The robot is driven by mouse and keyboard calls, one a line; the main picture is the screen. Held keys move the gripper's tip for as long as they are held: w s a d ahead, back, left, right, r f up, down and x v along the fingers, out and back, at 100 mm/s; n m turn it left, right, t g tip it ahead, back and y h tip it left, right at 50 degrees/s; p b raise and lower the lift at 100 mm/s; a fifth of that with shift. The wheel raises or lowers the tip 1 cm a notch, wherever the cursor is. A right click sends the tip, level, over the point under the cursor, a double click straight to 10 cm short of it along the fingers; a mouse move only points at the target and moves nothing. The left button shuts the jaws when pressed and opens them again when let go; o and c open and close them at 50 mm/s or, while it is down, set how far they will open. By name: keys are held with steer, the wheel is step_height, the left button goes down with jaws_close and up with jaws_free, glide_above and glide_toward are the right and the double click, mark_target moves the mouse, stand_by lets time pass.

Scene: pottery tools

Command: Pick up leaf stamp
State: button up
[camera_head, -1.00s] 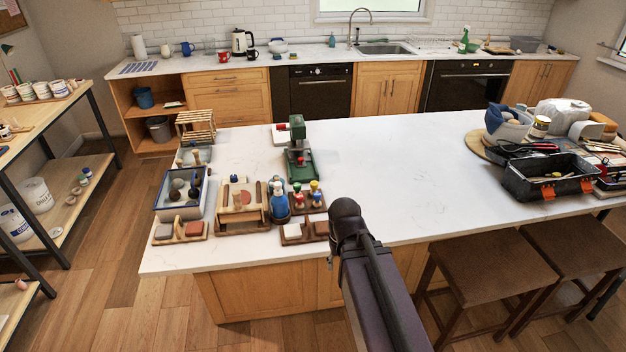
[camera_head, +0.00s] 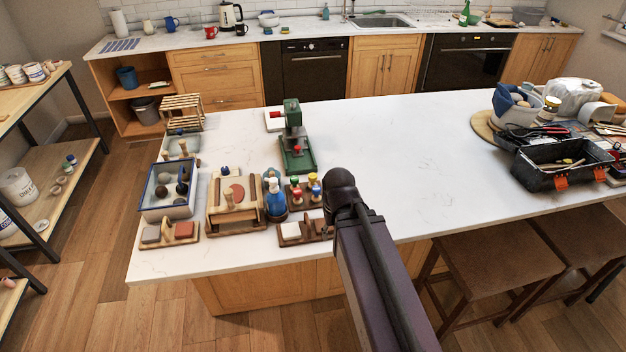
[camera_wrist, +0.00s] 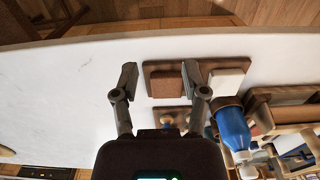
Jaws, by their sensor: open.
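A wooden rack of several small stamps with coloured knobs (camera_head: 303,188) stands on the white counter, just left of my arm's end. I cannot tell which one is the leaf stamp; their faces are hidden. In the wrist view only part of this rack (camera_wrist: 184,116) shows, with a knob just in front of my gripper body. My gripper (camera_wrist: 158,76) is open and empty, its fingers spread above the counter. Beyond the rack, a wooden tray holds a brown block (camera_wrist: 166,84) near the right finger and a white block. In the head view the fingers are hidden behind my arm.
A blue bottle (camera_head: 275,199) stands close left of the stamp rack. A wooden box (camera_head: 235,203) and a blue-rimmed tray (camera_head: 168,190) lie farther left. A green press (camera_head: 295,140) stands behind. The counter to the right is clear up to a black toolbox (camera_head: 560,172).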

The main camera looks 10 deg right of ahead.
steer(key=shift+a, duration=0.1)
steer(key=o, duration=0.3)
steer(key=shift+o, duration=0.5)
steer(key=shift+w, duration=0.2)
step_height(320, 180, up, 9)
steer(key=n+p, duration=0.6)
steer(key=p, duration=0.3)
glide_above(313, 175)
steer(key=shift+s+a, duration=0.1)
steer(key=shift+a, duration=0.1)
step_height(313, 175, down, 9)
steer(key=b, duration=0.8)
steer(key=shift+r+b, duration=0.2)
steer(key=shift+b, duration=0.1)
steer(key=shift+d+f+b, duration=0.15)
steer(key=shift+f+b, duration=2.45)
